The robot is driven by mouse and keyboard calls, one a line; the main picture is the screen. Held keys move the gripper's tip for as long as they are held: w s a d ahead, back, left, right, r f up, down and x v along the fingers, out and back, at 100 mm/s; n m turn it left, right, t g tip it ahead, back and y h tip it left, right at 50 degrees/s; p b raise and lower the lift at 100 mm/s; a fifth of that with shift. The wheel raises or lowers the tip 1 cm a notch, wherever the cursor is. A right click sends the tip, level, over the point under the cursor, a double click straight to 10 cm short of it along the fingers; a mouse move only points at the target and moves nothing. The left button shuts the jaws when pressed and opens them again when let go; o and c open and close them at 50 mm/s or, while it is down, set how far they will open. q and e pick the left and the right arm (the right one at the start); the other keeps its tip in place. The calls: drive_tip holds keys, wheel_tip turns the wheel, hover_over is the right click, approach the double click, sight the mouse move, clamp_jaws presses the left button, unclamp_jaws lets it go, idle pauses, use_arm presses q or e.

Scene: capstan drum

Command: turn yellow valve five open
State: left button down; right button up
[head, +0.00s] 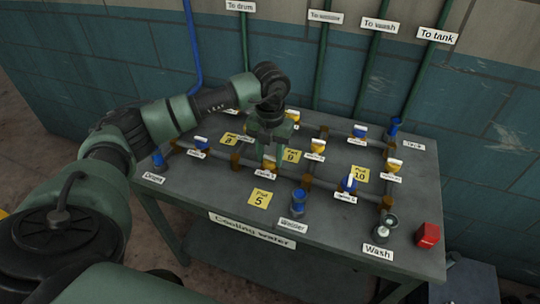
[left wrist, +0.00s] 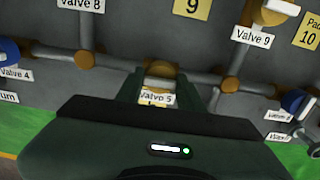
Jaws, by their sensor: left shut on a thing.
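Yellow valve five (head: 268,165) sits on the pipework of the grey table, behind the yellow Pad 5 card (head: 260,200). My left gripper (head: 268,150) points down over it from above. In the left wrist view the two fingers of my left gripper (left wrist: 160,92) stand on either side of the yellow valve (left wrist: 162,69), shut on it. The label "Valve 5" (left wrist: 156,98) shows between the fingers. The fingers and wrist hide much of the handle, so I cannot tell its exact angle. My right gripper is not in view.
Blue valve four (head: 200,142) is to the left, yellow valve nine (head: 318,147) to the right behind, and a blue valve (head: 349,185) to the right. A tiled wall with pipes is behind.

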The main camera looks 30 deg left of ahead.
sight(270, 157)
use_arm(q)
drive_tip(key=shift+w, duration=0.1)
drive_tip(key=c, duration=0.9)
unclamp_jaws()
drive_tip(key=shift+r, duration=0.1)
wheel_tip(270, 157, up, 8)
drive_tip(key=shift+f+b, duration=0.2)
drive_tip(key=shift+b, duration=0.55)
drive_tip(key=shift+f, duration=0.1)
